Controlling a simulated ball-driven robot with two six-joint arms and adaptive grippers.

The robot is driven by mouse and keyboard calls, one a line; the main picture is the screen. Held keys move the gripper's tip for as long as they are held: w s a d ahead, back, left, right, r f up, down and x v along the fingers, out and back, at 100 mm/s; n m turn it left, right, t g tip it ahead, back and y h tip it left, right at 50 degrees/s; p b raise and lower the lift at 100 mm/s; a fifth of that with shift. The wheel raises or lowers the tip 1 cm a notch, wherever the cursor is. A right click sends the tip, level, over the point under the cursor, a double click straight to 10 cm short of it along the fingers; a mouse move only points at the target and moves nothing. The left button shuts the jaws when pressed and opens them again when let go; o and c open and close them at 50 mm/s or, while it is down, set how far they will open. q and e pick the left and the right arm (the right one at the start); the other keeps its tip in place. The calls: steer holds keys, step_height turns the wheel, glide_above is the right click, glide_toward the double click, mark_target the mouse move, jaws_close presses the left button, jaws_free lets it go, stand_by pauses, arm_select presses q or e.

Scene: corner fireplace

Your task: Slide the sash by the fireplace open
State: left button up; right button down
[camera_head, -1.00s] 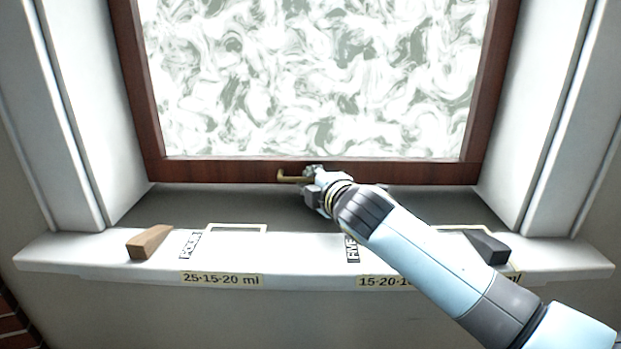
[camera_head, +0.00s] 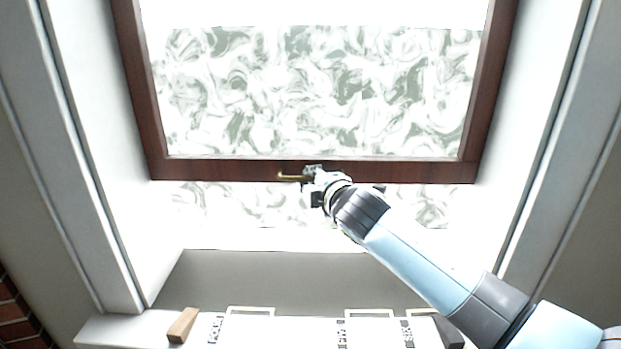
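The sash (camera_head: 230,170) is a dark red-brown wooden frame around a pane with a swirled grey-green pattern. Its bottom rail stands above the sill, and a bright gap with the same pattern shows beneath it. A brass handle (camera_head: 290,177) sits at the middle of the bottom rail. My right gripper (camera_head: 312,180) is at the right part of this handle, touching or very close to it. Its fingers are small and partly hidden by the wrist, so whether they are closed on the handle is unclear. My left gripper is not in view.
The sill (camera_head: 120,330) holds a brown wooden wedge (camera_head: 183,325) at left and a dark wedge (camera_head: 447,331) at right, partly behind my arm. Labels and pale outlined rectangles mark the sill. White jambs flank the window. Red brick (camera_head: 15,310) shows at lower left.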

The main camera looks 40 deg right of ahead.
steer(key=shift+w+r+p, duration=0.1)
steer(key=shift+r+p, duration=0.3)
steer(key=shift+r, duration=0.5)
steer(key=c, duration=1.6)
jaws_free()
steer(key=shift+f, duration=0.1)
steer(key=shift+c, duration=0.2)
steer(key=shift+f, duration=0.1)
steer(key=v, duration=1.2)
steer(key=shift+d, duration=0.1)
